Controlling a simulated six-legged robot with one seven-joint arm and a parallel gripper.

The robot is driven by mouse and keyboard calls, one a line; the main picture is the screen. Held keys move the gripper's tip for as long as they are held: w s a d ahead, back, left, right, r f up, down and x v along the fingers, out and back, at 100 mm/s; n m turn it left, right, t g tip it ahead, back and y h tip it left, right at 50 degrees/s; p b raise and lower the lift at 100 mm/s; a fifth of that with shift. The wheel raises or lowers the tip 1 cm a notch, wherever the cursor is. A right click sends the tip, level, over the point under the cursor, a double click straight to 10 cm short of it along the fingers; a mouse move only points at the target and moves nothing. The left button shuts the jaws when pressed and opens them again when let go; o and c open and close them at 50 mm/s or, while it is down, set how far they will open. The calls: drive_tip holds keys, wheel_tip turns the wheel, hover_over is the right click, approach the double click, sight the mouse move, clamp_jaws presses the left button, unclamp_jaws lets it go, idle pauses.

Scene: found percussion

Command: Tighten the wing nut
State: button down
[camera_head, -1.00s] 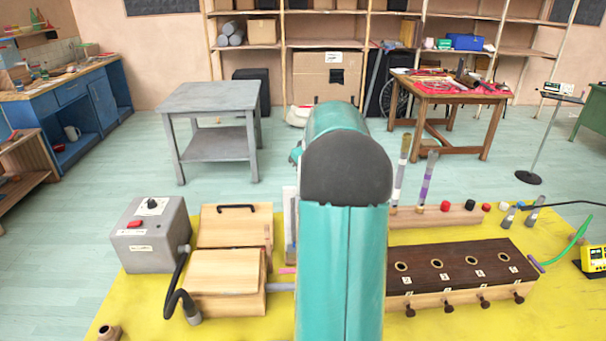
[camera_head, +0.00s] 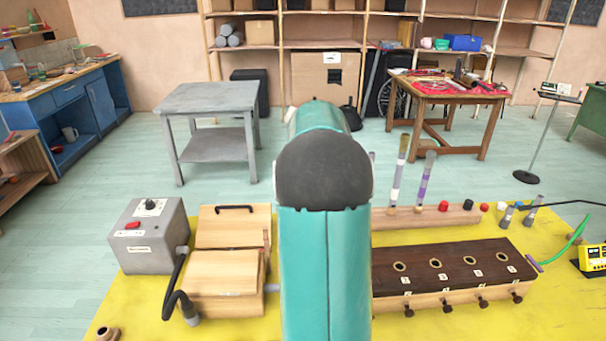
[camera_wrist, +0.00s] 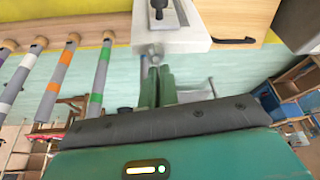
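In the wrist view a white block (camera_wrist: 192,38) carries a grey slotted plate with a dark upright screw (camera_wrist: 158,10). A small grey metal knob-like part (camera_wrist: 156,52) sticks out of the block's near edge; it may be the wing nut, but its wings cannot be made out. My gripper (camera_wrist: 157,68) points at this part, its two green fingers close together with a narrow gap. The fingertips are at or just short of the part, and I cannot tell whether they grip it. In the head view my arm hides the gripper and the block.
Striped tubes (camera_wrist: 61,72) stand left of my gripper in the wrist view. In the head view a grey switch box (camera_head: 150,235) and wooden box (camera_head: 222,285) are left of my arm. A dark-topped box with holes (camera_head: 455,265) is right. The yellow mat (camera_head: 450,325) is bare in front.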

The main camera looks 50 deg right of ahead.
drive_tip(key=shift+m, duration=0.3)
drive_tip(key=shift+m+g+h, duration=0.3)
drive_tip(key=shift+m+g, duration=0.1)
drive_tip(key=shift+m, duration=0.5)
drive_tip(key=shift+s+d+m, duration=0.15)
drive_tip(key=shift+s+m, duration=0.05)
drive_tip(key=shift+m, duration=0.6)
drive_tip(key=shift+s+d+m+g+h, duration=0.1)
drive_tip(key=shift+m+g+h, duration=0.25)
drive_tip(key=shift+m, duration=0.7)
drive_tip(key=shift+s+m+g+h, duration=0.15)
drive_tip(key=shift+m+g, duration=0.4)
drive_tip(key=shift+m, duration=0.5)
drive_tip(key=shift+w, duration=0.1)
drive_tip(key=m, duration=0.2)
drive_tip(key=m+g, duration=0.1)
drive_tip(key=m, duration=0.1)
drive_tip(key=shift+s+g, duration=0.2)
drive_tip(key=shift+g, duration=0.1)
